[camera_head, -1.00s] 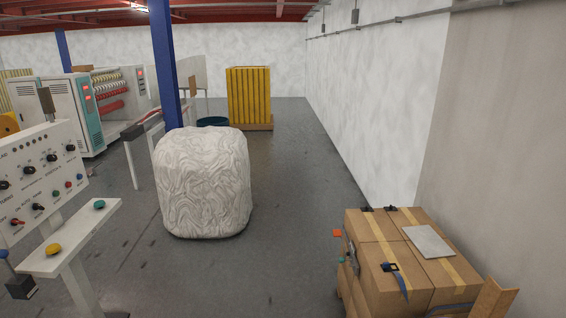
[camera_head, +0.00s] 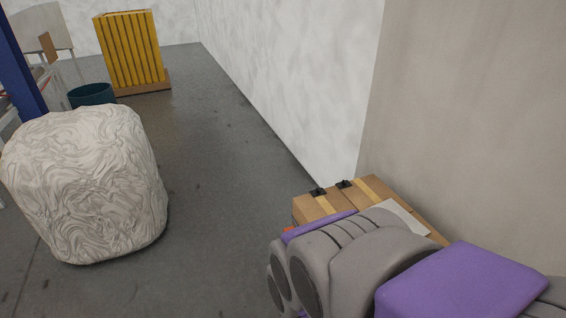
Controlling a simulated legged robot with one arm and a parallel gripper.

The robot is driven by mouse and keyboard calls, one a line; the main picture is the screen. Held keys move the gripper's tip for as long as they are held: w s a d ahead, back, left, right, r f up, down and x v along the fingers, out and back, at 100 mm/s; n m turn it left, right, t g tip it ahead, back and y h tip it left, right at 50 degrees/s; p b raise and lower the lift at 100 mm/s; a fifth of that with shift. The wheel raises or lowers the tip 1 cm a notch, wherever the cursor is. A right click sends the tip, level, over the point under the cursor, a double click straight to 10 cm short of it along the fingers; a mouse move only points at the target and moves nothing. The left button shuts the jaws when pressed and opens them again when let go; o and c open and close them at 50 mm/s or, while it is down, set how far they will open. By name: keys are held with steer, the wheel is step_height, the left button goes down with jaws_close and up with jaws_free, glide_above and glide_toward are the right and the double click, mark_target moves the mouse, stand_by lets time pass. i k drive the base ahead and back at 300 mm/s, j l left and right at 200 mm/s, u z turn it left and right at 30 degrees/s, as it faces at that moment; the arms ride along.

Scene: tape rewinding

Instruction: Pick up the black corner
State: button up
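Two small black pieces show at the far edge of the cardboard boxes, a left one (camera_head: 318,191) and a right one (camera_head: 344,184). Both look like black corners, and I cannot tell which one the task means. My grey and purple arm covers the near part of the boxes and anything lying there. My gripper does not show, so its state and its distance from the black pieces cannot be seen.
The cardboard boxes (camera_head: 312,208) stand near the wall at lower right, with a grey sheet (camera_head: 408,214) on top. A large white wrapped bale (camera_head: 85,185) stands at left. A yellow slatted crate (camera_head: 133,50) and a dark teal tub (camera_head: 91,95) are behind. The floor between is clear.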

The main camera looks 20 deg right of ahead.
mark_target(317, 193)
steer(key=i+z, duration=0.4)
steer(key=i+j+z, duration=0.55)
steer(key=i+z, duration=0.2)
steer(key=i+j+z, duration=0.25)
steer(key=z, duration=0.15)
steer(key=i+j+z, duration=0.2)
steer(key=j+z, duration=0.15)
steer(key=j, duration=0.2)
steer(key=i+j+z, duration=0.2)
steer(key=j+z, duration=0.2)
steer(key=j, duration=0.15)
steer(key=j+z, duration=0.75)
steer(key=j, duration=0.35)
steer(key=i+j, duration=0.05)
